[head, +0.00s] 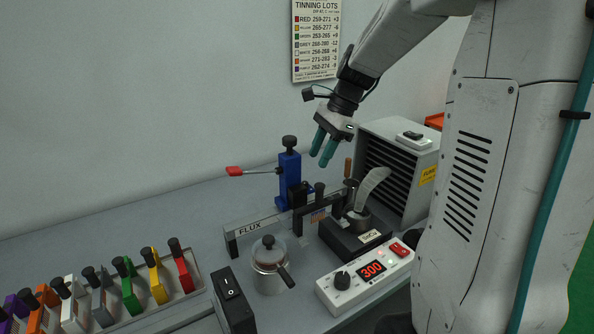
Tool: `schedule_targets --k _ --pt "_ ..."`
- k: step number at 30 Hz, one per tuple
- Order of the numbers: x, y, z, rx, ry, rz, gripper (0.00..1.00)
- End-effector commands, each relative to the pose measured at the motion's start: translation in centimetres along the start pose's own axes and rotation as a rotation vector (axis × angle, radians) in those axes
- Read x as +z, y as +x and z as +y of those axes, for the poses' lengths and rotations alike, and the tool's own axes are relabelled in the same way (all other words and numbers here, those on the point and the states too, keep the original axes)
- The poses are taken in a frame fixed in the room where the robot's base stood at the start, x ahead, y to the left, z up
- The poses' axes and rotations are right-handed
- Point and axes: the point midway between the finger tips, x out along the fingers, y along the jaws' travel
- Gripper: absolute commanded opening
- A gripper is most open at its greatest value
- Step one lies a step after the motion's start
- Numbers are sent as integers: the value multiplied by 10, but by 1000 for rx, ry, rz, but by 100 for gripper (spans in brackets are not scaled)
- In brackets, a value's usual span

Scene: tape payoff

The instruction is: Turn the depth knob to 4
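A blue upright post (289,180) stands on the bench with a black knob (289,142) on top and a red-ended lever (235,171) reaching left. Another black knob (342,280) sits on a white control box (335,297) with a red display reading 300. No knob shows a readable depth label or scale.
A grey louvered fume box (393,165) stands at the back right beside a solder pot (357,222). A lidded metal pot (270,265) and black switch box (232,300) are in front. A FLUX trough (252,229) lies behind them. Several colored holders (130,290) fill the left front.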

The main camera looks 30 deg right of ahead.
Motion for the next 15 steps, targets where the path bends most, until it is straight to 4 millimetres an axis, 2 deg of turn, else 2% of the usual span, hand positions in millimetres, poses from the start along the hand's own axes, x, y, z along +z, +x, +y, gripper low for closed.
schedule_targets --k 5,15 --pt "-2 15 -6 1 37 -10 38" --pt "2 69 -5 4 30 -9 38"
